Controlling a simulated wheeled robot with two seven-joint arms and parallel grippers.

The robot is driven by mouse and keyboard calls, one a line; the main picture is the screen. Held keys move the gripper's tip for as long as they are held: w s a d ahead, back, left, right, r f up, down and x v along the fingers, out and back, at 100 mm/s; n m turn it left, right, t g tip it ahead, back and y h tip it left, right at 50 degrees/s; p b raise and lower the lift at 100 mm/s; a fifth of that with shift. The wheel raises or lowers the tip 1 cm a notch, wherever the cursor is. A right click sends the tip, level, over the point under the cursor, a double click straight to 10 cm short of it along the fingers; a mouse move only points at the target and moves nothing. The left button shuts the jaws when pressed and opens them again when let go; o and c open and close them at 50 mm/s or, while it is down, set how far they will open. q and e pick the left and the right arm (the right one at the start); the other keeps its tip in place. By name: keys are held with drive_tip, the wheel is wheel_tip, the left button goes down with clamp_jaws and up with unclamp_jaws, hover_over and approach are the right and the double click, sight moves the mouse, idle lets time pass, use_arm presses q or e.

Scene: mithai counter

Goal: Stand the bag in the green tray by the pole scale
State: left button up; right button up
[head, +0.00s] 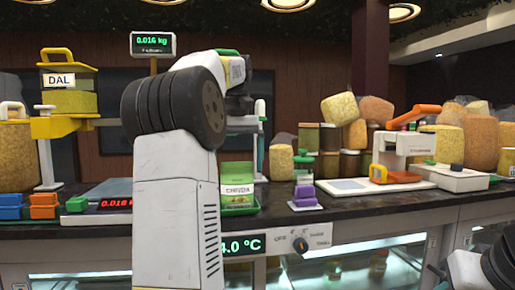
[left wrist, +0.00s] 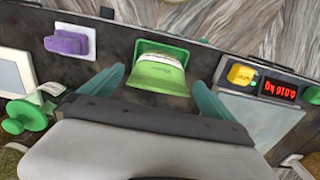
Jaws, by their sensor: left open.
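A green bag labelled CHIVDA (head: 237,188) stands upright in a small green tray (head: 240,209) on the counter, just right of my left arm. In the left wrist view the bag (left wrist: 160,72) shows between and beyond my open teal fingers (left wrist: 157,84), with the tray's rim (left wrist: 163,46) around it. The fingers look apart from the bag, one to each side. In the head view my left forearm hides much of the left gripper. The pole scale shows its green display, 0.016 kg (head: 153,43), on a pole; its plate (head: 112,187) is partly hidden. My right gripper is out of view.
Orange and blue blocks (head: 42,205) and a yellow DAL container (head: 70,98) are at left. Filled bags and jars line the back.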

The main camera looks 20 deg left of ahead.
sight(237, 175)
use_arm(q)
drive_tip(key=shift+r, duration=2.65)
drive_tip(key=s+d+f+m+t+h, duration=0.1)
drive_tip(key=s+d+f+m+t, duration=0.2)
drive_tip(key=s+d+f, duration=0.5)
drive_tip(key=s+d+f+m+t+h, duration=0.1)
drive_tip(key=s+d+f+m+t, duration=0.2)
drive_tip(key=s+d+f, duration=0.6)
wheel_tip(237, 175, down, 5)
drive_tip(key=shift+s+r+m, duration=0.1)
drive_tip(key=shift+s+m, duration=0.3)
drive_tip(key=shift+m, duration=0.1)
drive_tip(key=shift+a, duration=0.1)
